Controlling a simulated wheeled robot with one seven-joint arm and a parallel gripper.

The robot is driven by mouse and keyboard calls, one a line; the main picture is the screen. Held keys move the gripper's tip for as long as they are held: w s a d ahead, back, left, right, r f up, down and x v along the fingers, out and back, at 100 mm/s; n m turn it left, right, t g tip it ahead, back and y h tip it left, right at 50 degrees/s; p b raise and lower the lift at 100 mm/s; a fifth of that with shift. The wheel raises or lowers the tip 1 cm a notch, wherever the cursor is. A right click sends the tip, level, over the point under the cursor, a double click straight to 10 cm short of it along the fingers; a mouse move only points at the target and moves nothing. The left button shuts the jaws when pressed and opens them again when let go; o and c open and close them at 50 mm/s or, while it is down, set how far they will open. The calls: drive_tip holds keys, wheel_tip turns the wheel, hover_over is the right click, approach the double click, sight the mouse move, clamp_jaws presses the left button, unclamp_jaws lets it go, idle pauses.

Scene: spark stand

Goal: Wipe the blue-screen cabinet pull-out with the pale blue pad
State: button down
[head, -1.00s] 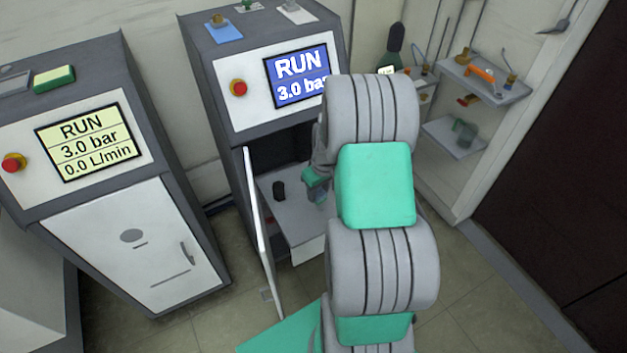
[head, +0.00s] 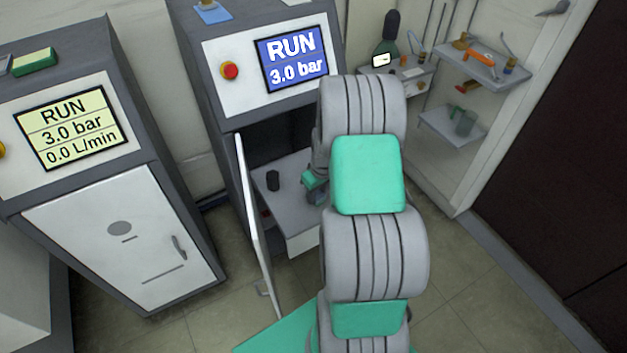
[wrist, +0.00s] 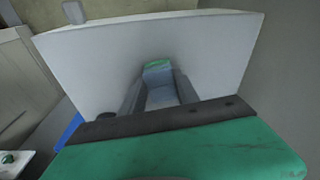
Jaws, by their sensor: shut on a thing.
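The cabinet with the blue screen (head: 293,60) stands in the middle of the head view, its white door (head: 256,225) swung open. Its pale pull-out (head: 290,215) sticks out of the lower opening and fills much of the wrist view (wrist: 90,65). My gripper (wrist: 160,100) is shut on the pale blue pad (wrist: 160,97), which has a green patch at its far end. The gripper is over the pull-out; I cannot tell whether the pad touches it. In the head view my arm hides most of the gripper and pad.
Wall shelves (head: 482,70) hold small items at right. Tiled floor (head: 470,270) is open at lower right.

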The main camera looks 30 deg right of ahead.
drive_tip(key=shift+s+d, duration=0.1)
drive_tip(key=shift+d, duration=1.1)
drive_tip(key=shift+a+r, duration=0.15)
drive_tip(key=shift+a, duration=1.6)
drive_tip(key=shift+w+a+r+p, duration=0.1)
drive_tip(key=shift+a+r+p, duration=0.05)
drive_tip(key=shift+r+p, duration=0.3)
drive_tip(key=shift+w+a+r+p, duration=0.15)
drive_tip(key=shift+r+p, duration=0.15)
drive_tip(key=shift+r, duration=0.2)
drive_tip(key=shift+s+r+p, duration=0.15)
drive_tip(key=shift+r+p, duration=1.8)
drive_tip(key=shift+r, duration=1)
